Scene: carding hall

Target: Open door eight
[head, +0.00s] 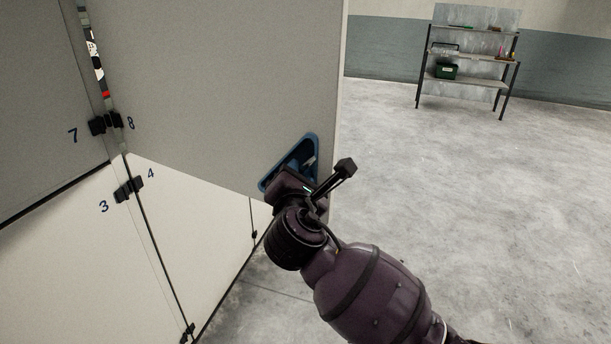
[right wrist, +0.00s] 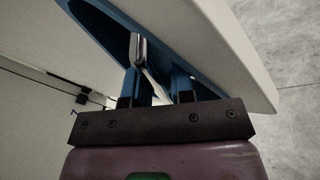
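Door eight (head: 215,75) is the large grey panel right of the number 8, with black hinge blocks (head: 114,120) at its left side. Its lower edge stands out over the white panel below, so it looks ajar. A blue triangular recess (head: 290,158) sits near its lower right corner. My right gripper (right wrist: 160,84) reaches into this recess, which also shows in the right wrist view (right wrist: 88,20). Its two fingers stand apart, with a thin pale strip between them; a metal piece (right wrist: 138,50) shows near the left finger. The fingertips are partly hidden. My left gripper is out of view.
Door seven (head: 35,70) is left of door eight; white doors three (head: 80,230) and four (head: 185,220) are below. A narrow gap by the hinges shows coloured items (head: 95,55). A shelf rack (head: 470,55) stands far back. The floor on the right is clear.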

